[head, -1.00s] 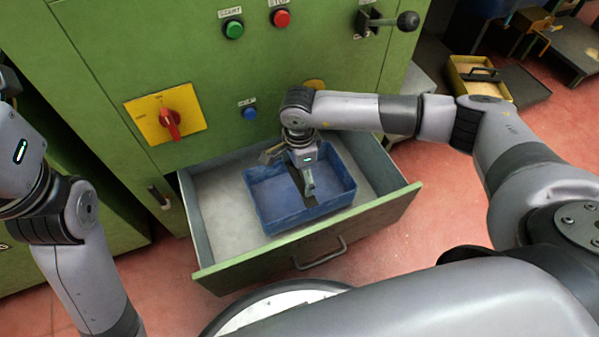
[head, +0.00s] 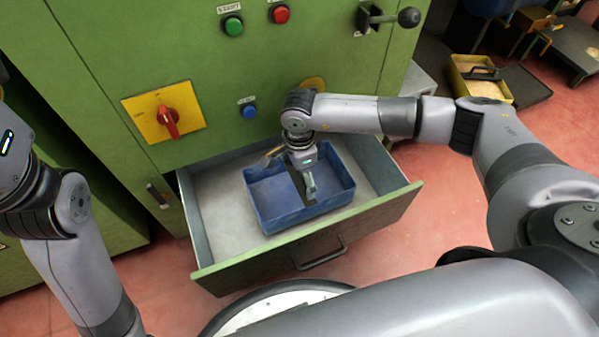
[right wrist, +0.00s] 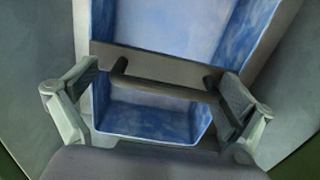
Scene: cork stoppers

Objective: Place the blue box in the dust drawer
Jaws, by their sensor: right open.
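The blue box (head: 284,220) sits upright inside the pulled-out dust drawer (head: 375,226), on its pale floor. A dark handle bar (right wrist: 160,87) spans the middle of the box. My right gripper (head: 308,186) is lowered over the box at this bar. In the right wrist view the open fingers of my right gripper (right wrist: 160,105) stand at either side of the handle, with gaps between them and its ends. The blue box (right wrist: 150,122) shows below and beyond the bar there. My left arm is at the left edge of the head view, but its gripper is out of the picture.
The green machine (head: 225,80) rises behind the drawer, with a red rotary switch (head: 168,121), buttons and a lever (head: 408,17). The drawer front has a dark handle (head: 320,254). A yellow tray (head: 482,80) lies at the back right.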

